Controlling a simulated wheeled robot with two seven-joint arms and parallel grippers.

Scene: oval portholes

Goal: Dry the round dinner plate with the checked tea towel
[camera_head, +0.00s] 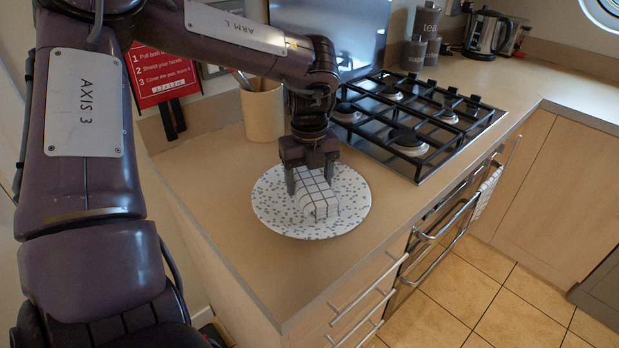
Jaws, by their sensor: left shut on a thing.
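The round dinner plate (279,213), white with blue-grey speckles, lies flat on the counter left of the hob. The checked tea towel (318,200), white with dark lines, is folded into a small pad on the plate. My left gripper (312,184) points down over the plate and is shut on the towel, with a finger at each side of it. The middle of the plate under the towel is hidden. My right gripper is not in view.
A gas hob (415,118) with black grates lies right of the plate. A beige utensil pot (263,110) stands behind it. A kettle (487,35) and canisters (425,30) stand at the back. The counter in front of the plate is clear to its edge.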

